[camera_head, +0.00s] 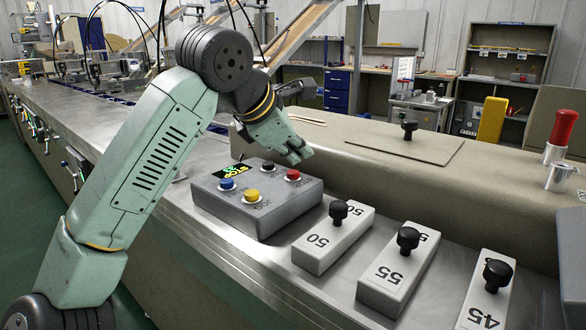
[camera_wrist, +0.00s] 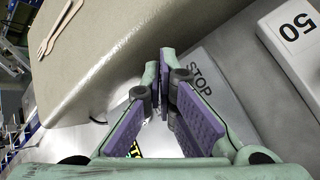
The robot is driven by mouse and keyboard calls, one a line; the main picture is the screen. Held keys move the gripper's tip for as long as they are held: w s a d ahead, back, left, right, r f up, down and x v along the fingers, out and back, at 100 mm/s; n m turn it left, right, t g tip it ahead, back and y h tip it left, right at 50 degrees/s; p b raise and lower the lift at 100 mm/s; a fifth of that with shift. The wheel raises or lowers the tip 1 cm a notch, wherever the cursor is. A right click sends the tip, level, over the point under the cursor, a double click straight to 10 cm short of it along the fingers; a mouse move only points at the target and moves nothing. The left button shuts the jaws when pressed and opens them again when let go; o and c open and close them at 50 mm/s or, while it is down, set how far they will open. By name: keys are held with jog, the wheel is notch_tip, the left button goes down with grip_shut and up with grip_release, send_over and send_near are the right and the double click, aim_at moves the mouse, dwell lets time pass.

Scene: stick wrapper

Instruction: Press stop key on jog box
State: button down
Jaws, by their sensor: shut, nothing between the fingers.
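The jog box (camera_head: 255,222) is a grey box on the steel bench. Its top carries a small lit display (camera_head: 233,171), a blue key (camera_head: 227,184), a yellow key (camera_head: 251,195), a black key (camera_head: 268,166) and a red key (camera_head: 293,175). My gripper (camera_head: 298,157) is shut and empty, above the box's far right side near the red key. In the wrist view, my fingers (camera_wrist: 165,70) point towards the box beside the printed word STOP (camera_wrist: 201,78). The red key is hidden there, and I cannot tell whether the fingers touch it.
White blocks with black knobs, marked 50 (camera_head: 322,242), 55 (camera_head: 390,277) and 45 (camera_head: 485,300), stand right of the box. A beige machine housing (camera_head: 350,175) rises behind it. Wooden cutlery (camera_wrist: 60,28) lies on the housing. Bare steel bench (camera_head: 185,215) shows left of the box.

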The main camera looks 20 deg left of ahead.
aim_at(296, 173)
notch_tip(296, 173, up, 5)
jog(key=p, duration=0.4)
dwell(0.8)
